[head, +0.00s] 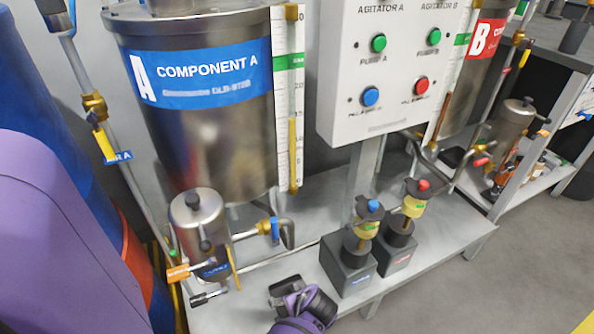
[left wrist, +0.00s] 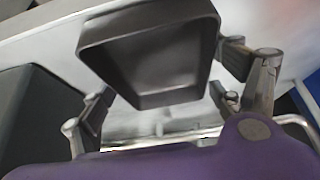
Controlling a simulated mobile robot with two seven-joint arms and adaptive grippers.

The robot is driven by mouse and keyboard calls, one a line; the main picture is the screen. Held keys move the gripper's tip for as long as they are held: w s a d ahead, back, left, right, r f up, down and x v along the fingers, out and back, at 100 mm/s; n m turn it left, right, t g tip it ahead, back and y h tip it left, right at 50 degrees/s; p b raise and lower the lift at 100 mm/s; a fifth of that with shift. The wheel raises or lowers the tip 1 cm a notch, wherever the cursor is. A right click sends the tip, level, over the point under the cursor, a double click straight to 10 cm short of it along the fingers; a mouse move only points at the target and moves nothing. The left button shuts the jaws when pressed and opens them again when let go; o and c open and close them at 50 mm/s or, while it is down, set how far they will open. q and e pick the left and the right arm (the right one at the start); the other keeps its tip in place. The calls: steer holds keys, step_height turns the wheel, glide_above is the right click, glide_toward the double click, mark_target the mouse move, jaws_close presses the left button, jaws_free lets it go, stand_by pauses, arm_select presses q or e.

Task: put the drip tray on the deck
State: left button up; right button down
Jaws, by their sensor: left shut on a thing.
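The drip tray (left wrist: 150,62) is a dark grey, shallow open box with raised walls. It fills the upper middle of the left wrist view, between the fingers of my left gripper. My left gripper (head: 289,296) is shut on the tray and shows at the bottom of the head view, at the front edge of the deck. In the head view I cannot clearly tell the tray from the dark gripper parts. The deck (head: 445,235) is the light grey platform under the equipment. My right gripper is not in view.
A steel Component A tank (head: 215,135) stands over the deck. A small steel canister (head: 198,220) with valves is at left. Two dark blocks, one with a blue cap (head: 347,268) and one with a red cap (head: 396,248), stand near the front edge. Bare deck lies right of them.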

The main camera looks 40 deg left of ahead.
arm_select(q)
steer(key=shift+f, duration=0.1)
steer(key=o, duration=1.1)
steer(key=p+v, duration=0.4)
steer(key=v, duration=0.8)
steer(key=shift+p, duration=0.4)
